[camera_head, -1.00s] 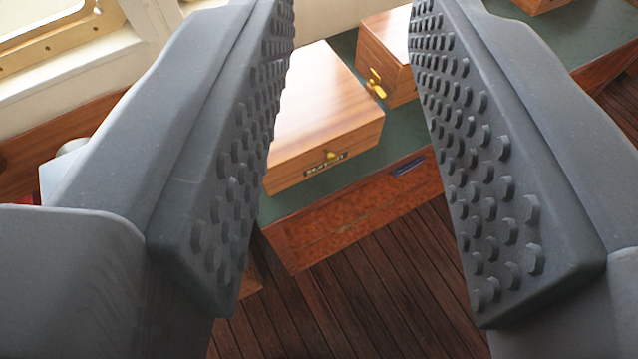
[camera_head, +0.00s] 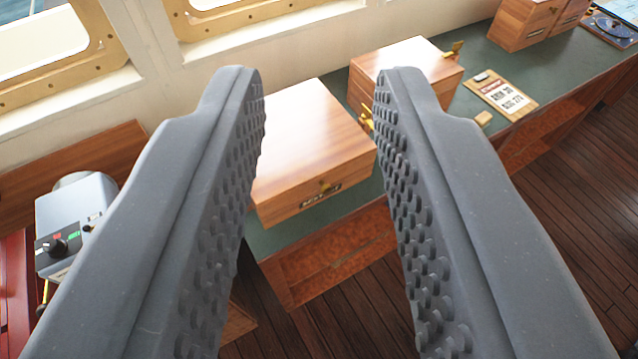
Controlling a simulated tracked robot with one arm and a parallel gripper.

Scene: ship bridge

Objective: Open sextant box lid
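I cannot read the label well enough to tell whether this is the sextant box. A second wooden box (camera_head: 415,58) with brass fittings stands behind it to the right, also shut, partly hidden by the right finger. My gripper (camera_head: 312,88) is open and empty, with its fingers apart in front of and above the boxes.
A clipboard-like board (camera_head: 502,95) with a printed card lies on the counter (camera_head: 478,58) at right. Another wooden box (camera_head: 530,22) stands further back. A grey control unit (camera_head: 70,225) is at left. Brass-framed windows (camera_head: 60,55) line the wall. Wooden floor is clear at lower right.

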